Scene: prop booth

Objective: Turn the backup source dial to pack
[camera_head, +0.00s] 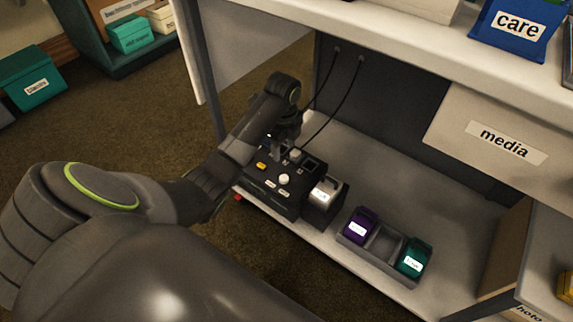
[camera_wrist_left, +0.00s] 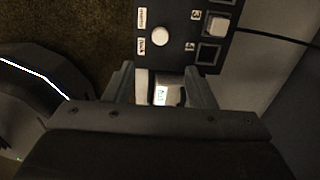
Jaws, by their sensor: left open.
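The black control box (camera_head: 268,195) stands on the low shelf, and part of its face shows in the left wrist view (camera_wrist_left: 180,52). A round white knob (camera_head: 284,179) sits on it beside two small white labels; it also shows in the left wrist view (camera_wrist_left: 160,37), where the lower label seems to read "pack" (camera_wrist_left: 142,46). I cannot tell which way the knob points. My left gripper (camera_head: 284,146) is open over the box. In the left wrist view its fingers (camera_wrist_left: 163,80) lie below the knob, apart from it. My right gripper is out of view.
A grey tray (camera_head: 383,243) holds purple and teal blocks. The tabletop (camera_head: 395,45) overhangs the shelf, and two black cables (camera_head: 345,95) run down its back wall.

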